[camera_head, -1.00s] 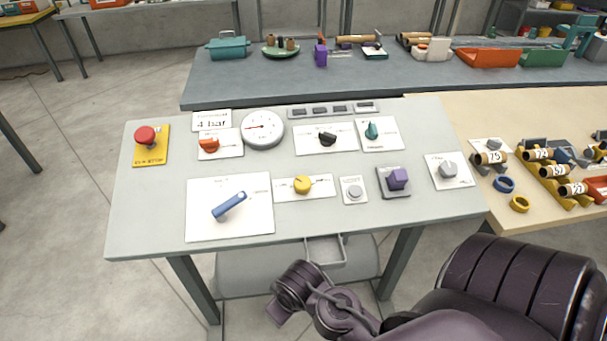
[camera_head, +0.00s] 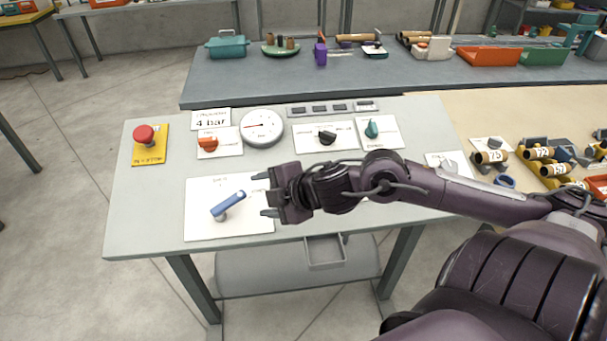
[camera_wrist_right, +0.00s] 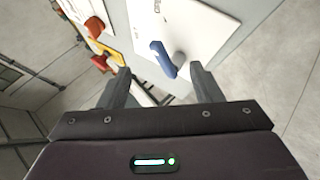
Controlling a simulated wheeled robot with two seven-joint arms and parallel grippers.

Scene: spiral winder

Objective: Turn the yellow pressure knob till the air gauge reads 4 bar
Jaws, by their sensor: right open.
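The air gauge (camera_head: 262,127) is a round white dial at the back of the grey panel table, with a red needle pointing left; its value is too small to read. A card beside it reads "4 bar" (camera_head: 211,121). The yellow pressure knob is hidden behind my right arm in the head view. My right gripper (camera_head: 266,194) is open and empty over the panel, its fingers pointing left toward the blue lever (camera_head: 229,205). In the right wrist view the blue lever (camera_wrist_right: 164,60) shows beyond the open fingers. My left gripper is not in view.
A wooden table at right holds several rolls.

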